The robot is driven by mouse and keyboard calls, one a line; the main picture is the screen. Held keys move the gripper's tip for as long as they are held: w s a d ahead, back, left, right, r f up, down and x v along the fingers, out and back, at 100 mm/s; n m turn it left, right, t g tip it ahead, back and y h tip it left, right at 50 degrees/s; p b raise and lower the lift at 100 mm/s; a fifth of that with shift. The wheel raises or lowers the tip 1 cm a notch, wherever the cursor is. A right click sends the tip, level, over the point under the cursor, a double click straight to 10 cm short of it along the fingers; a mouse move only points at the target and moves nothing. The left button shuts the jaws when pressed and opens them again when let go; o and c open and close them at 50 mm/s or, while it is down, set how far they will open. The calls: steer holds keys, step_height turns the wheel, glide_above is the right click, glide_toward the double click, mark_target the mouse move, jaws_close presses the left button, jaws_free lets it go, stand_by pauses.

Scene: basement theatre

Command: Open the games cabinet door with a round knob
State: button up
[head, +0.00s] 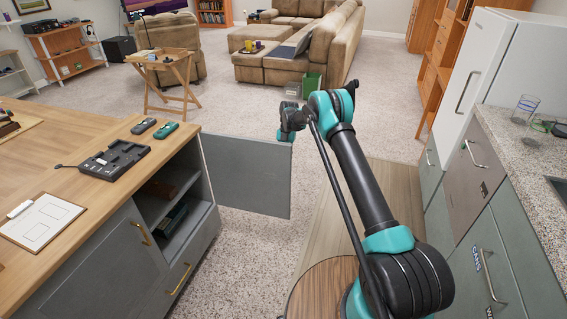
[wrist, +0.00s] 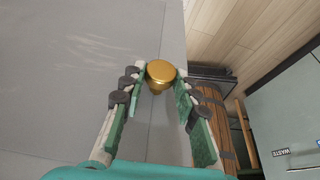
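The grey games cabinet door (head: 248,175) stands swung wide open, out from the left cabinet (head: 120,262). The open compartment (head: 166,200) shows shelves with a few dark items inside. In the wrist view the round brass knob (wrist: 160,72) is on the door panel (wrist: 80,65), near its edge. My gripper (wrist: 161,76) has its green-padded fingertips on both sides of the knob, and they appear to touch it. In the head view my gripper (head: 287,136) is at the door's far upper corner, and the knob is hidden there.
Carpet (head: 240,235) is open below and beyond the door. A wooden folding tray table (head: 166,65) stands beyond it. A counter with drawers (head: 500,262) and a white fridge (head: 478,75) line the right side. A green bin (head: 312,82) stands by the sofa (head: 335,50).

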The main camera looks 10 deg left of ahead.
steer(key=o, duration=0.4)
steer(key=shift+o, duration=0.2)
steer(key=v, duration=1.2)
steer(key=shift+d, duration=0.15)
steer(key=s+d+r+m+t, duration=0.4)
steer(key=s+d+r+m, duration=1)
steer(key=s+d+m, duration=0.25)
steer(key=s+d+f+m+t, duration=0.1)
steer(key=s+d+m, duration=0.3)
steer(key=s, duration=0.6)
steer(key=s+d+f+m+t, duration=0.2)
steer(key=s+m, duration=0.5)
steer(key=s, duration=0.4)
steer(key=s+d+f+m+t, duration=0.1)
steer(key=s+d+f+m, duration=0.2)
steer(key=s+d+m, duration=0.3)
steer(key=s, duration=0.4)
steer(key=shift+s+d+m+t+h, duration=0.3)
steer(key=shift+s+m, duration=0.05)
